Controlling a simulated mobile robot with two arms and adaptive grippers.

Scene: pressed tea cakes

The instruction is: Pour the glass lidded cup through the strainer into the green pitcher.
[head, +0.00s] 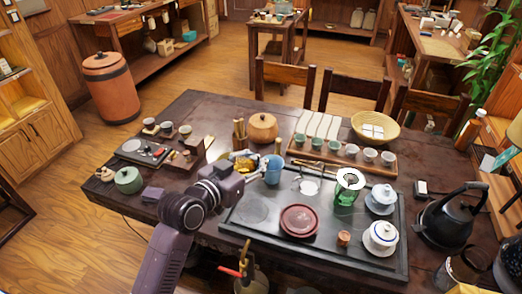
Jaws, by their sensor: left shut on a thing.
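My left gripper (256,172) reaches in from the lower left and is shut on a blue cup-like vessel (273,169) at the back left of the dark tea tray (250,210). The fingertips are small and partly hidden. The green pitcher (345,197) stands upright on the tray, right of the gripper. The white-rimmed round strainer (351,172) sits over its mouth. A pale bluish lidded cup (382,196) stands on a saucer to the right of the pitcher; I cannot tell for sure that it is glass.
A white lidded cup (381,236) and a red round dish (300,220) stand on the tray. Behind is a wooden rack (325,160) with several small cups. A black kettle (447,217) stands at right. The tray's left part is bare.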

